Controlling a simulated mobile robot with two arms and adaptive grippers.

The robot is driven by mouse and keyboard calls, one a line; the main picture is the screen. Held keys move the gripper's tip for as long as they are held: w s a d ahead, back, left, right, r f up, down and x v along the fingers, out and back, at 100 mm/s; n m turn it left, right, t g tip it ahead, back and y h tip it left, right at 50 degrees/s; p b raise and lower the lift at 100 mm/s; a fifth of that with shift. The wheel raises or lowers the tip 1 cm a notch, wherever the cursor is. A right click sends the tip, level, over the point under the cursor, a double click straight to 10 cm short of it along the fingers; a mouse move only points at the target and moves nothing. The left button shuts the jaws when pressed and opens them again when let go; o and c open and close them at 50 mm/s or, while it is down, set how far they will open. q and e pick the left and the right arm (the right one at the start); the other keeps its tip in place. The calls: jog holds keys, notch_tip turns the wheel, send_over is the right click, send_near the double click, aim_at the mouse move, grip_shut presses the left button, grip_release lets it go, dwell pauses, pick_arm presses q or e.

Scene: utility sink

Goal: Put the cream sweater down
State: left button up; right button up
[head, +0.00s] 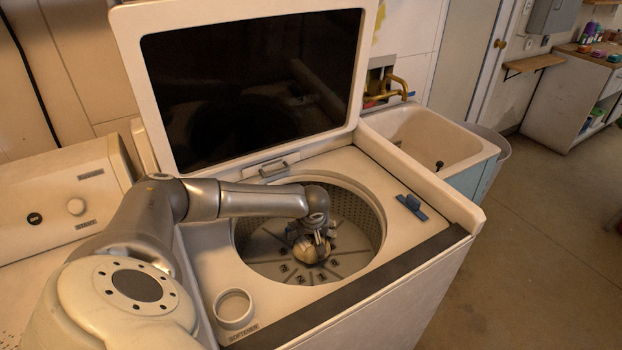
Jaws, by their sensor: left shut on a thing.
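My left arm reaches in from the left over the open top-loading washer (420,243). My left gripper (319,238) points down inside the washer drum (368,225) and is shut on a small bunched cream cloth, which appears to be the cream sweater (308,252). The gripper's fingers partly cover the sweater. I cannot tell whether the sweater touches the drum's bottom. My right gripper is not in view.
The washer lid (118,50) stands raised behind the drum. A softener cup (234,308) and a blue clip-like item (411,206) are on the washer top. A utility sink (425,135) stands at right. Another appliance (60,190) is at left. Floor at right is clear.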

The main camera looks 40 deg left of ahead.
aim_at(312, 238)
pick_arm(q)
jog(key=shift+f, duration=2.45)
jog(key=shift+f, duration=0.1)
jog(key=o, duration=1)
jog(key=shift+o, duration=0.2)
jog(key=v, duration=1.2)
jog(key=shift+a, duration=0.15)
